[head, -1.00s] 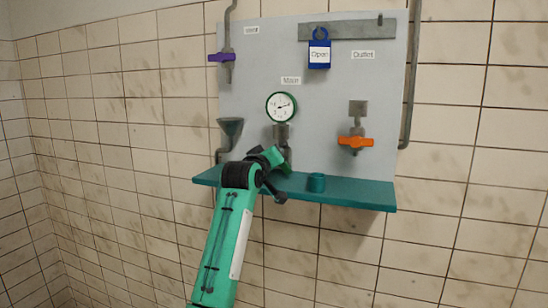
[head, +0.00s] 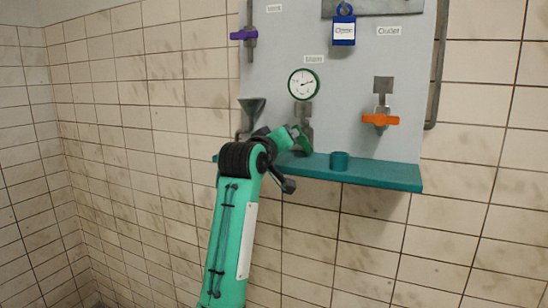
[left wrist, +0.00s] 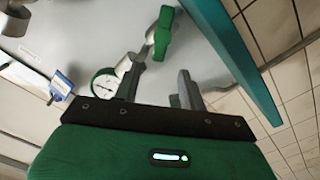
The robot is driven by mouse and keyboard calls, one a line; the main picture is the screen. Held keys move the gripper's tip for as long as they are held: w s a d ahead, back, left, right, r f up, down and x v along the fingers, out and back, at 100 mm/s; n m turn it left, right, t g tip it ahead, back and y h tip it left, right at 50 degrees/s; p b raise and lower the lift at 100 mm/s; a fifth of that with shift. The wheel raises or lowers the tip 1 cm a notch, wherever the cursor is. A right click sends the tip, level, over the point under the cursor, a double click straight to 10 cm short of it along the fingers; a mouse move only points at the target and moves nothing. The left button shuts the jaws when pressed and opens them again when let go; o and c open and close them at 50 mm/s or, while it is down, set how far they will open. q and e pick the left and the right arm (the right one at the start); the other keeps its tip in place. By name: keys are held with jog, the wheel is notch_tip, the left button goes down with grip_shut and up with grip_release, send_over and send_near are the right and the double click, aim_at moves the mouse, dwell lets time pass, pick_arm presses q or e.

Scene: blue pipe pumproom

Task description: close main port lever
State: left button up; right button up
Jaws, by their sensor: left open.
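The main port lever is a green handle on a grey valve below the round gauge. In the left wrist view the green lever (left wrist: 163,35) is just beyond the fingertips of my left gripper (left wrist: 158,67), which is open and empty, with a visible gap to the lever. In the head view the lever (head: 304,143) is partly hidden behind my left wrist, and my left fingers cannot be made out clearly there. The grey valve body (head: 302,113) sits under the white gauge (head: 304,84). My right gripper is in neither view.
A grey funnel (head: 251,108) is left of the lever. An orange handle (head: 380,120), a purple handle (head: 243,35) and a blue Open tag (head: 344,30) are on the panel.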

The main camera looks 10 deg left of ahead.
pick_arm(q)
jog(key=shift+b+v, duration=1.05)
jog(key=shift+v, duration=1.9)
